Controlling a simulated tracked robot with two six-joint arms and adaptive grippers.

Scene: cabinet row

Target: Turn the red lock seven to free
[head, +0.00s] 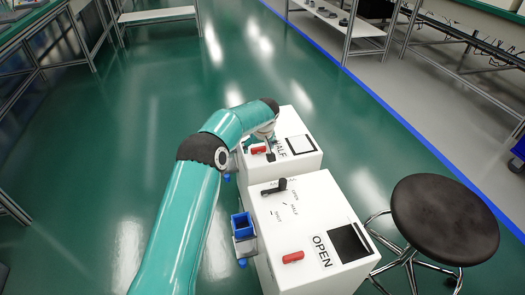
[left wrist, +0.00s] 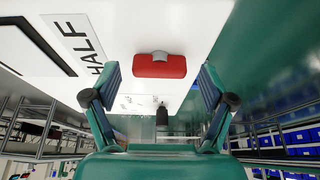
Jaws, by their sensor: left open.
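A red lock (head: 258,149) sits on the white top of the far cabinet (head: 309,164), beside the printed word HALF. It also shows in the left wrist view (left wrist: 160,66) as a red bar with a grey piece at its middle. My left gripper (left wrist: 160,86) is open, its two fingers apart on either side of the bar in that view and not visibly touching it. A black lever (left wrist: 162,116) shows beyond the bar. A second red lock (head: 293,257) is on the near cabinet, by the word OPEN. I cannot read a number seven. My right gripper is not in view.
The near cabinet (head: 330,206) has a black lever (head: 274,187) and a dark square (head: 348,243). A blue open box (head: 242,225) is at its left side. A round black stool (head: 444,218) stands to the right. Green floor at left is clear.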

